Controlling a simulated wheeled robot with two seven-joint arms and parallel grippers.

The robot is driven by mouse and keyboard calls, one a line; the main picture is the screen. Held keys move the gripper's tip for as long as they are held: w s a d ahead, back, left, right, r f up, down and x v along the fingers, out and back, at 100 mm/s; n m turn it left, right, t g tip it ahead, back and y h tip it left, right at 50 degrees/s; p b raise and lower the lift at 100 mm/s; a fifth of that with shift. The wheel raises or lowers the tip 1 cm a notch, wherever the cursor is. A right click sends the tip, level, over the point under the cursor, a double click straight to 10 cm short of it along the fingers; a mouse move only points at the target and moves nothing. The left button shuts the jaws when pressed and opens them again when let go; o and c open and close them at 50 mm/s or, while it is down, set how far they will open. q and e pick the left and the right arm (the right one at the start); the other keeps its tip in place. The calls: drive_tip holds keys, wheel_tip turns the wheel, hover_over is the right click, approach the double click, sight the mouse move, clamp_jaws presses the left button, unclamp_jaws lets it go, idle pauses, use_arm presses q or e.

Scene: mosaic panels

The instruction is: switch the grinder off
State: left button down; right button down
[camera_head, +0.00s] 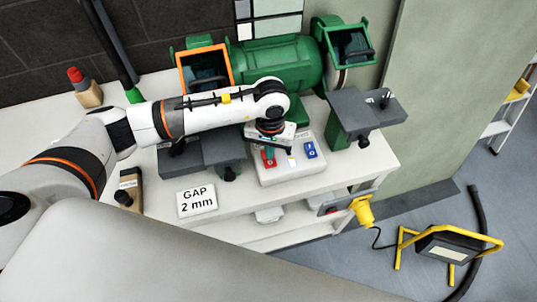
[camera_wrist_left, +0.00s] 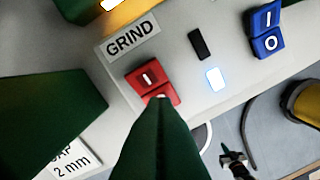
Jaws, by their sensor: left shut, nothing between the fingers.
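The green bench grinder (camera_head: 280,62) stands at the back of the white bench. Its pale switch box (camera_head: 290,174) is in front, with a red rocker (camera_head: 268,160) and a blue rocker (camera_head: 310,150). In the left wrist view the red rocker (camera_wrist_left: 148,79) sits below the GRIND label (camera_wrist_left: 128,38); its "I" half shows. My left gripper (camera_head: 271,148) is shut and empty. Its fingertip (camera_wrist_left: 160,102) covers part of the red rocker's "O" half; I cannot tell whether it touches. A small lamp (camera_wrist_left: 215,79) glows white beside a dark one (camera_wrist_left: 201,44). My right gripper is out of view.
Grey tool rests (camera_head: 365,103) flank the box. A "GAP 2 mm" card (camera_head: 197,200) lies at the bench's front edge. A yellow plug (camera_head: 362,211) sticks out at the bench's right end. A yellow-framed work lamp (camera_head: 447,248) stands on the floor at right.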

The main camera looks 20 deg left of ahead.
sight(270, 162)
use_arm(q)
wheel_tip(270, 162, up, 5)
drive_tip(key=shift+p, duration=0.75)
drive_tip(key=shift+f, duration=0.1)
